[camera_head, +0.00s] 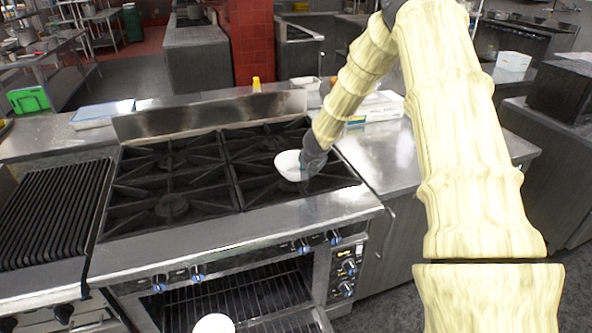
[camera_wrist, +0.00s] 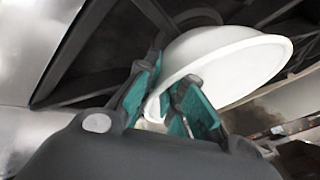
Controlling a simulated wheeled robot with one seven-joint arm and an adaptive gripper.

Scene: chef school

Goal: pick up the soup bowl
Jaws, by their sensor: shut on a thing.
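The white soup bowl (camera_head: 288,166) is at the right side of the black stove top (camera_head: 205,170), over the burner grates. In the wrist view the bowl (camera_wrist: 230,65) is tilted, and its rim sits between the green finger pads. My gripper (camera_head: 307,164) comes from the upper right and is shut on the bowl's near edge. The fingers (camera_wrist: 168,105) also show in the wrist view. I cannot tell whether the bowl touches the grates. A second white bowl-like thing (camera_head: 213,324) shows low at the open oven.
A ribbed grill (camera_head: 45,212) stands left of the stove. A steel counter (camera_head: 385,155) lies to the right, with a white box (camera_head: 378,106) on it. A steel back rail (camera_head: 210,114) and a yellow bottle (camera_head: 256,84) are behind. The open oven with its rack (camera_head: 250,297) is below.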

